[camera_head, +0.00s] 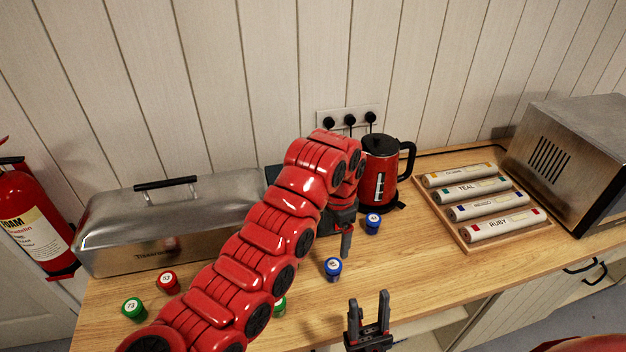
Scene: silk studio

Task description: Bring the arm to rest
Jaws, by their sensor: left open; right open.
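My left arm, red and segmented, comes in from the lower left and arches over the wooden counter (400,262). Its gripper (345,246) points down above the counter, open, seen side-on with nothing visible between its fingers. A blue-lidded jar (333,269) stands just below it to the left, and another blue-lidded jar (373,223) stands to its right; I see no grip on either. My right gripper (368,300) is at the bottom, near the counter's front edge, fingers pointing up, open and empty.
A red kettle (381,174) stands behind the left gripper. A wooden tray (545,228) holds several labelled rolls, beside a metal oven-like box (580,150). A steel bread bin (130,225), a red jar (168,282) and a green jar (134,309) are left. Counter right of centre is clear.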

